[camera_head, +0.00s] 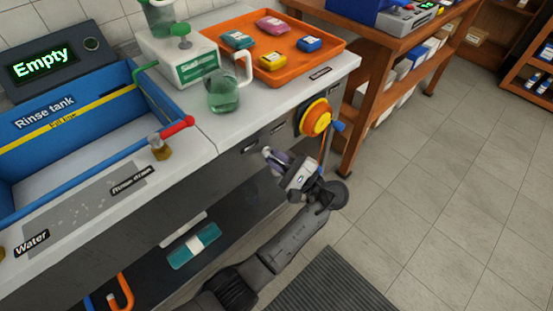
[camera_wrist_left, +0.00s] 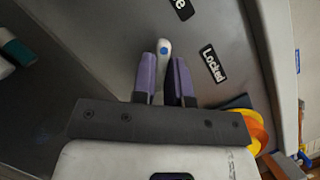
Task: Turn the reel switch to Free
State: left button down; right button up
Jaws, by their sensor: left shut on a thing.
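My left gripper (camera_head: 272,157) is at the front panel of the bench, left of and below the orange reel (camera_head: 316,118). In the left wrist view its two purple fingers (camera_wrist_left: 163,80) are shut on the switch lever (camera_wrist_left: 163,47), a pale lever with a blue dot. The "Locked" label (camera_wrist_left: 212,63) is on the panel to the right of the lever. Another label (camera_wrist_left: 182,8), cut off by the top edge and ending in "e", is above it. The switch's base is hidden behind the gripper. My right gripper is not in view.
The blue rinse tank (camera_head: 60,120) and a red-handled valve (camera_head: 177,128) are at the left. A beaker (camera_head: 223,92) stands near the bench edge, with an orange tray (camera_head: 335,52) behind it. Open tiled floor lies to the right.

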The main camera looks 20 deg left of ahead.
pick_arm(q)
jog(key=shift+r, duration=0.1)
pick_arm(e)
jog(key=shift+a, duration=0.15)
pick_arm(q)
jog(key=c, duration=1.1)
grip_release()
jog(key=shift+c, duration=0.2)
jog(key=shift+d, duration=0.1)
jog(key=v, duration=0.7)
jog(key=shift+d, duration=0.25)
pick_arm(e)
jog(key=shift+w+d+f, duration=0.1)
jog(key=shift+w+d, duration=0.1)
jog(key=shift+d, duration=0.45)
pick_arm(q)
jog(key=shift+n, duration=0.3)
